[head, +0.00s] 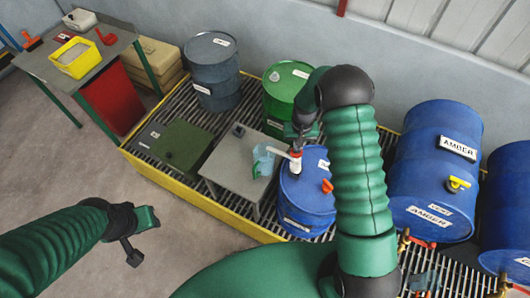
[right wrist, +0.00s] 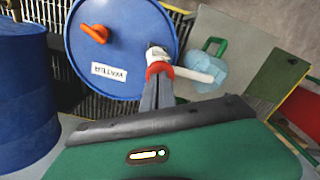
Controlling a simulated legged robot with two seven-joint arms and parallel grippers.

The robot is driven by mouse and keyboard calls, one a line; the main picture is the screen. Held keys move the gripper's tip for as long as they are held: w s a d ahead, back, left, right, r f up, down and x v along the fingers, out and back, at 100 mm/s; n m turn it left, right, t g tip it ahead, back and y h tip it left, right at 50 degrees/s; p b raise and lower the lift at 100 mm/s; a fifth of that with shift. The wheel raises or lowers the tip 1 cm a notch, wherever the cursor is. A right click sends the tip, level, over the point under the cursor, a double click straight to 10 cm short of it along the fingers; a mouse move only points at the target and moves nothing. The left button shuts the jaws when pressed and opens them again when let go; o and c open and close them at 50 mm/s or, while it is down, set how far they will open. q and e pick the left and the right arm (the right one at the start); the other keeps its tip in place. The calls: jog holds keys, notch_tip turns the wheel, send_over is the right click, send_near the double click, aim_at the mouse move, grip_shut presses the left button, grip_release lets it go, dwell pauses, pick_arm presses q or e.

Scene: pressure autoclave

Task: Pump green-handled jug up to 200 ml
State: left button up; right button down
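A translucent pale-blue jug (head: 263,161) with a green handle stands on a grey metal stand (head: 228,165); it also shows in the right wrist view (right wrist: 207,74). The liquid level in it is too small to read. A white pump with a red collar (head: 295,158) rises from the top of a blue drum (head: 305,205). Its white spout (right wrist: 195,75) points to the jug and ends at or over its rim. My right gripper (right wrist: 157,75) is at the pump's top, its fingers close together and seemingly shut on it. My left gripper (head: 140,238) hangs over the floor, away from everything.
A green drum (head: 288,88) and a grey-blue drum (head: 213,72) stand behind on the yellow-edged grating (head: 235,222). Blue drums labelled AMBER (head: 435,165) lie at the right. A dark green box (head: 172,143) is left of the stand. A table (head: 95,62) holds a yellow tray (head: 76,57).

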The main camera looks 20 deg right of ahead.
jog(key=shift+f+b, duration=0.4)
jog(key=shift+f, duration=0.25)
jog(key=shift+r, duration=0.15)
jog(key=shift+r+p, duration=1.5)
jog(key=shift+r, duration=0.5)
notch_tip(320, 180, up, 6)
jog(key=p, duration=0.4)
